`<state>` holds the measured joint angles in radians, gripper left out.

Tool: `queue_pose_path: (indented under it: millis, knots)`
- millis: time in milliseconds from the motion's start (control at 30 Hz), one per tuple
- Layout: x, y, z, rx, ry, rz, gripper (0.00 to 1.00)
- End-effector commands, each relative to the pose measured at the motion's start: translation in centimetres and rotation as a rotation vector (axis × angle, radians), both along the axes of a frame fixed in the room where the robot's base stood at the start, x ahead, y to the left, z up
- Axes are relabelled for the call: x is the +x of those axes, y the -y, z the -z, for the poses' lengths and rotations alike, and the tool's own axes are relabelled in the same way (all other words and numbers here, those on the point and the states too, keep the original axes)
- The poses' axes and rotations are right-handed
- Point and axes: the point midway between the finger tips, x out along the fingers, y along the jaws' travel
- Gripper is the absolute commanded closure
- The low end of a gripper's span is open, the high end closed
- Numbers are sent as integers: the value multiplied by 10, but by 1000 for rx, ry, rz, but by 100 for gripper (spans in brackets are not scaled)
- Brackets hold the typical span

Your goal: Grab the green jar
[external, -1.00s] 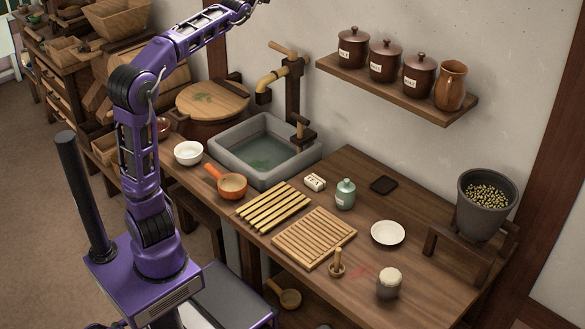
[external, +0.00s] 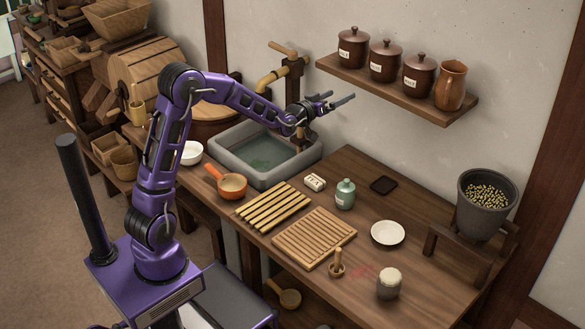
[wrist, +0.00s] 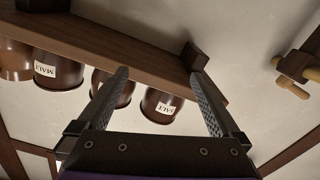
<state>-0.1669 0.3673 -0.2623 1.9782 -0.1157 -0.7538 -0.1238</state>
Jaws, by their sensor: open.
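The green jar (external: 345,194) is a small pale green lidded jar with a white label. It stands upright on the wooden counter, between the small white labelled block and the white dish, in the external view. My gripper (external: 342,101) is open and empty. It is in the air in front of the wall, near the sink and well above the counter, apart from the jar. In the wrist view, my gripper's two fingers (wrist: 160,82) are spread wide with nothing held between them. The green jar does not show in the wrist view.
A wall shelf (external: 400,92) holds brown lidded jars and a jug (external: 450,85) to the right of my gripper. The stone sink (external: 265,150) and its tap are close by.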

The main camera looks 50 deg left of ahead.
Motion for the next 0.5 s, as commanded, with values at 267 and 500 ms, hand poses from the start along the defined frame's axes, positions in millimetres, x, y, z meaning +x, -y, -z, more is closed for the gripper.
queue_pose_path:
  millis: [267, 500]
  knots:
    - [-44, 65, 142, 42, -223, 39, 0]
    - [-99, 88, 221, 155, -345, 38, 0]
